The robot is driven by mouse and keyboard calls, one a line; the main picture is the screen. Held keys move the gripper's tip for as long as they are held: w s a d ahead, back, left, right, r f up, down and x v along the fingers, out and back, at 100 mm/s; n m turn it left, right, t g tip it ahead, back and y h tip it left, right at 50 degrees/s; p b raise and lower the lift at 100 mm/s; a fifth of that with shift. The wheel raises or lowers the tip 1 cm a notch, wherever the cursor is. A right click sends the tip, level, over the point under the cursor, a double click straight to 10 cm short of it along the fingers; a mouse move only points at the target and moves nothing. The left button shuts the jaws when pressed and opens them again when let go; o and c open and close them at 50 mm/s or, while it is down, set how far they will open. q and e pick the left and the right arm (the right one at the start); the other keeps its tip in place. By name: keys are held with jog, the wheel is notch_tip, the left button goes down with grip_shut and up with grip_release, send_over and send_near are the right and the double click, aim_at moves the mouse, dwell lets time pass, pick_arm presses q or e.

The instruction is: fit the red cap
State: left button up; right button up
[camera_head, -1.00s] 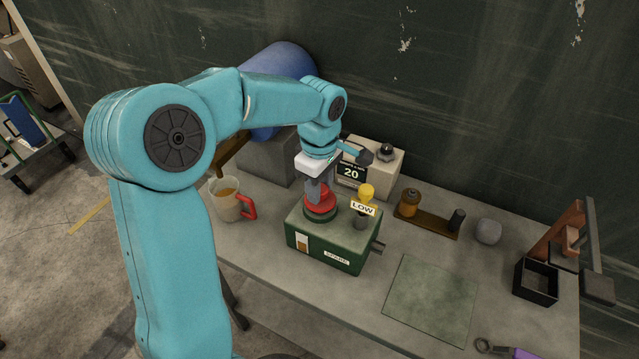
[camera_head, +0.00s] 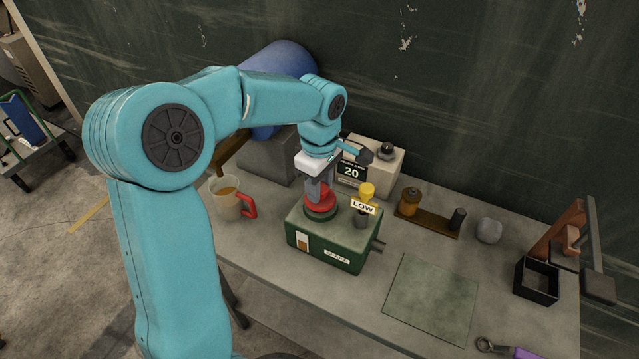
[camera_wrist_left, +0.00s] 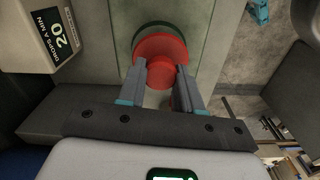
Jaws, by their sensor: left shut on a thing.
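The red cap (camera_head: 320,207) sits at the dark round neck (camera_head: 319,215) on top of the green box labelled SPARE (camera_head: 327,252). My left gripper (camera_head: 319,191) comes down from above and is shut on the cap's raised knob. In the left wrist view the red cap (camera_wrist_left: 160,47) shows its wide flange over the dark ring, with the left gripper (camera_wrist_left: 161,72) on both sides of the knob. I cannot tell whether the cap is fully seated. My right gripper is not in view.
A yellow-topped piece with a LOW tag (camera_head: 363,207) stands on the box. A mug with red handle (camera_head: 227,199) is left of it. Behind is a cream unit showing 20 (camera_head: 382,160). A green mat (camera_head: 432,297) lies bare at right, near a black open box (camera_head: 536,281).

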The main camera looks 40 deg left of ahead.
pick_arm(q)
jog(key=shift+f+b, duration=0.8)
jog(key=shift+f, duration=0.15)
jog(key=o, duration=1.1)
jog(key=shift+r, duration=0.1)
notch_tip(320, 180, up, 16)
jog(key=shift+p, duration=0.4)
jog(key=shift+s, duration=0.1)
